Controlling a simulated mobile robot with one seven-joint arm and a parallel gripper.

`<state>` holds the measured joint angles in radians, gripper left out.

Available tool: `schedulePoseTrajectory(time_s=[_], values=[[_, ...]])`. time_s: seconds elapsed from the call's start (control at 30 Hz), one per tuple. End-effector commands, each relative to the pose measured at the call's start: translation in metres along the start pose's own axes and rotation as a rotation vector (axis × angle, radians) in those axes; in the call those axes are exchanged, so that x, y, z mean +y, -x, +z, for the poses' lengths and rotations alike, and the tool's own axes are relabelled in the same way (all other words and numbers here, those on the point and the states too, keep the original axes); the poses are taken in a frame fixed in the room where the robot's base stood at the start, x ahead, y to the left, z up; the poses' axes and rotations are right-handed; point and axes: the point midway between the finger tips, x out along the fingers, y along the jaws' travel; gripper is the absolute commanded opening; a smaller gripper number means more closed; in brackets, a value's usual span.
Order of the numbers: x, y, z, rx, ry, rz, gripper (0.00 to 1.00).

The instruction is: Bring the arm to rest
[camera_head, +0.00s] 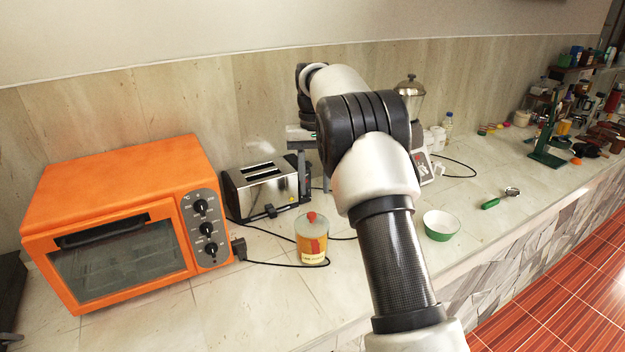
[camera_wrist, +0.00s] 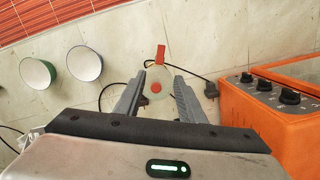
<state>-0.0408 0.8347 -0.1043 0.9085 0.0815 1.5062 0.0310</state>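My arm reaches over the stone counter (camera_head: 262,318) in the head view, bent at a dark joint. My gripper (camera_wrist: 158,80) shows in the wrist view with its two fingers apart and nothing held between them. In the head view its end is mostly hidden behind the arm, near the toaster (camera_head: 262,190). A canister (camera_head: 313,250) with a yellow and red label and a red knob stands upright on the counter. In the wrist view the canister (camera_wrist: 153,90) appears beyond and between the fingers, apart from them.
An orange oven (camera_head: 120,215) stands at the left. A green-and-white bowl (camera_head: 441,226) and a green-handled tool (camera_head: 491,203) lie to the right. A second bowl (camera_wrist: 84,63) shows in the wrist view. Cables cross the counter. A blender (camera_head: 410,95) stands behind my arm.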

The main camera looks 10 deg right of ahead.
Motion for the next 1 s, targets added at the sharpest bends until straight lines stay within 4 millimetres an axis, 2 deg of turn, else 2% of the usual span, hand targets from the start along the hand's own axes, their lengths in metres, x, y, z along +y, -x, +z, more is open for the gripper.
schedulePoseTrajectory(time_s=[0.07,0.17,0.27,0.4,0.6,0.73,0.83,1.0], values=[[0.0,0.005,0.002,0.007,0.0,-0.001,0.36],[0.002,0.023,0.013,0.03,-0.002,-0.007,0.36],[0.005,0.052,0.035,0.077,-0.002,-0.016,0.36],[0.01,0.09,0.081,0.151,0.0,-0.029,0.36],[0.014,0.124,0.155,0.265,0.013,-0.041,0.36],[0.016,0.131,0.207,0.336,0.024,-0.043,0.36],[0.018,0.128,0.247,0.392,0.034,-0.042,0.36],[0.02,0.108,0.31,0.486,0.051,-0.035,0.36]])
